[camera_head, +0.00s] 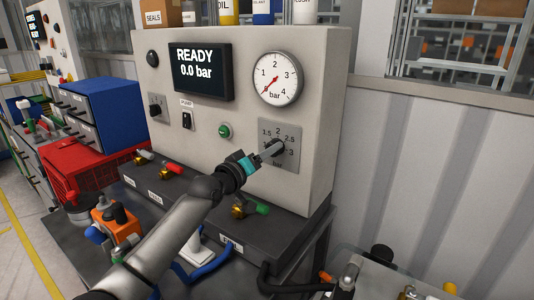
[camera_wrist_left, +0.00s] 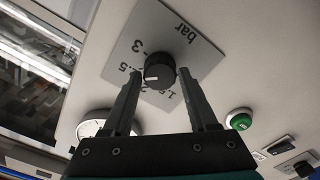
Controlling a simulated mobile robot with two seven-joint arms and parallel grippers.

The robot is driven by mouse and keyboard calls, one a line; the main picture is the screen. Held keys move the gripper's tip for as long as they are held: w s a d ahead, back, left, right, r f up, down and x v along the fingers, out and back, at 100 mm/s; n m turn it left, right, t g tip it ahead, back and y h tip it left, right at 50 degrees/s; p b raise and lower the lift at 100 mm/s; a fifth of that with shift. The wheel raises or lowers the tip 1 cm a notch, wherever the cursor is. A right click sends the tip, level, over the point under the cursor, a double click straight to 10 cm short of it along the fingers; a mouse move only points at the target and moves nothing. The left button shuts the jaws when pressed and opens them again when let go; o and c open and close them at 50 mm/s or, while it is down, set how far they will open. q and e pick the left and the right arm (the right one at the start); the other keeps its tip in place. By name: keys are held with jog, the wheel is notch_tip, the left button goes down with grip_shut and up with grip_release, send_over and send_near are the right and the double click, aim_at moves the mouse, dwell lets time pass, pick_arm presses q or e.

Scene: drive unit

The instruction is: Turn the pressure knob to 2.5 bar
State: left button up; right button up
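The pressure knob (camera_wrist_left: 160,69) is a round black knob on a grey square scale plate (camera_head: 291,150) on the panel's front. The plate shows 1.5, 2, 2.5, 3 and "bar". In the left wrist view a white mark on the knob points down and left. My left gripper (camera_head: 271,149) reaches the knob from the front left. In the left wrist view its two fingers stand on either side of the knob, with what looks like a thin gap. The dial gauge (camera_head: 277,79) has its red needle at the low end. The display (camera_head: 201,71) reads READY, 0.0 bar. My right gripper is not in view.
Left of the knob are a green button (camera_head: 224,131), a pump switch (camera_head: 187,120) and another black knob (camera_head: 158,107). Below, colored valves, including a green-handled one (camera_head: 262,208), stick out above the dark ledge. Hoses run at the bottom.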

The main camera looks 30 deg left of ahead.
pick_arm(q)
jog(key=o, duration=0.3)
jog(key=shift+s, duration=0.15)
jog(key=s+a, duration=0.2)
jog(key=s, duration=1.3)
jog(key=shift+p, duration=0.4)
jog(key=shift+w, duration=0.1)
